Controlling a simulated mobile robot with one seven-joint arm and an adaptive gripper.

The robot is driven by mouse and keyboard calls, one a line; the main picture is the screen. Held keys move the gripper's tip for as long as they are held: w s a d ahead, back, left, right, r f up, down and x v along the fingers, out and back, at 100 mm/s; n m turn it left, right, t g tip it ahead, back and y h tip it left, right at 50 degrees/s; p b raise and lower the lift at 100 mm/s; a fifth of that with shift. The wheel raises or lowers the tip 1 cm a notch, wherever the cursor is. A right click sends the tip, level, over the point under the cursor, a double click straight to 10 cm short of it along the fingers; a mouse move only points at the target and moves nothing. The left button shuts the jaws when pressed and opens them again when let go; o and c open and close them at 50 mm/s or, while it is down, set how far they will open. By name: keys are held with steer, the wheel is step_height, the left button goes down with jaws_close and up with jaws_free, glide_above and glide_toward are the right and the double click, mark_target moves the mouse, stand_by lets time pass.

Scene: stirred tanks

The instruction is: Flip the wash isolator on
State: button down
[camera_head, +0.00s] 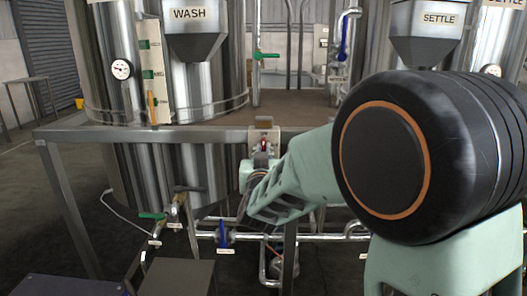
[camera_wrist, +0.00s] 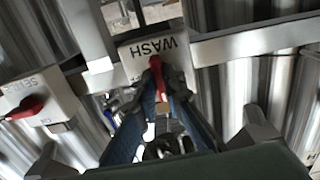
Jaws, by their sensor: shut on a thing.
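The wash isolator is a pale box (camera_wrist: 140,52) fixed to the metal rail, with a red handle (camera_wrist: 158,78) and the word WASH upside down in the wrist view. In the head view the box (camera_head: 265,133) sits on the rail in front of the tank, and a bit of the red handle (camera_head: 263,146) shows above my gripper (camera_head: 262,158). In the wrist view my gripper (camera_wrist: 160,88) has its fingers on either side of the red handle and is shut on it. The fingers partly hide the handle and the box's lower part.
A second isolator (camera_wrist: 40,105) with a red handle and a label starting SE is at left in the wrist view. The rail (camera_head: 200,133) runs across the front of the steel WASH tank (camera_head: 195,85). Pipes with a blue-handled valve (camera_head: 223,233) lie below.

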steer(key=c, duration=2)
jaws_free()
steer(key=s, duration=1.2)
